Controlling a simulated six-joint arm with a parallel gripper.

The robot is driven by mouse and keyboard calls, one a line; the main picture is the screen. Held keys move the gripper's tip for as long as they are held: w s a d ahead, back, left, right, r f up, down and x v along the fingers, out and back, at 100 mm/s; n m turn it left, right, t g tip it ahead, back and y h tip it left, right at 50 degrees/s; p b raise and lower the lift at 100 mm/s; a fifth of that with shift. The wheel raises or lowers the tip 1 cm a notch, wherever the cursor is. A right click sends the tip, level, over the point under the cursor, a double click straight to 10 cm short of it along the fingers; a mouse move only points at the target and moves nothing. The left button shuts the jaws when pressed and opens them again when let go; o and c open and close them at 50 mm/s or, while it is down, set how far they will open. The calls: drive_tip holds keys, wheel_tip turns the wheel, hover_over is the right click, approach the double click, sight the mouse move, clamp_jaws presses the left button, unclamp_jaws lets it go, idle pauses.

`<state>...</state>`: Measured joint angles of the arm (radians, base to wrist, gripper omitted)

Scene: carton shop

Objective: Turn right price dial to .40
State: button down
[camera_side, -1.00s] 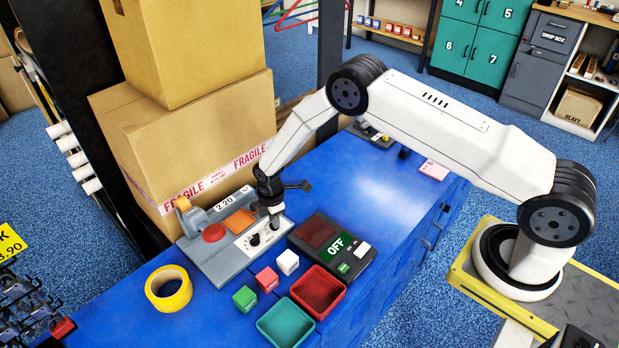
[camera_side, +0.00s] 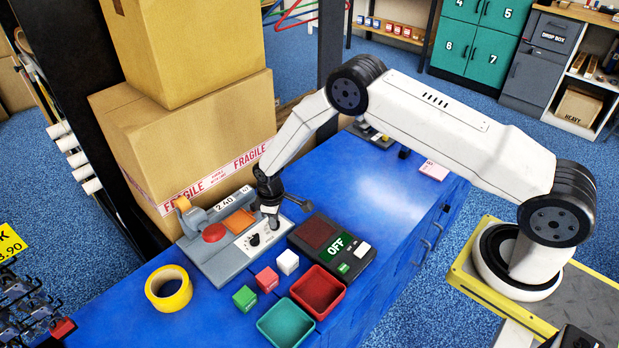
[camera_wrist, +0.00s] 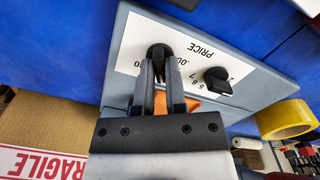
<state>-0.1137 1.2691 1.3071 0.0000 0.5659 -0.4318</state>
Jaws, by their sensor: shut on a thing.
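The grey price machine (camera_side: 213,264) stands on the blue bench with a white PRICE plate, and its small display (camera_side: 225,203) reads 2.40. My gripper (camera_side: 271,221) points down onto the right price dial, which it mostly hides in the side view. In the wrist view my gripper (camera_wrist: 161,85) is shut on the right dial (camera_wrist: 158,51), a black knob, with a finger on each side. The left price dial (camera_side: 255,239) is free; it also shows in the wrist view (camera_wrist: 218,80). The figures around the right dial are partly covered.
A scale (camera_side: 333,250) showing OFF sits just right of the machine. Small cubes, a red tray (camera_side: 318,292), a green tray (camera_side: 285,324) and yellow tape (camera_side: 169,288) lie in front. Cartons (camera_side: 190,140) stand close behind.

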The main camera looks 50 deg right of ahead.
idle(0.4)
drive_tip(key=c, duration=0.7)
unclamp_jaws()
drive_tip(key=shift+r, duration=0.1)
drive_tip(key=shift+r, duration=3.85)
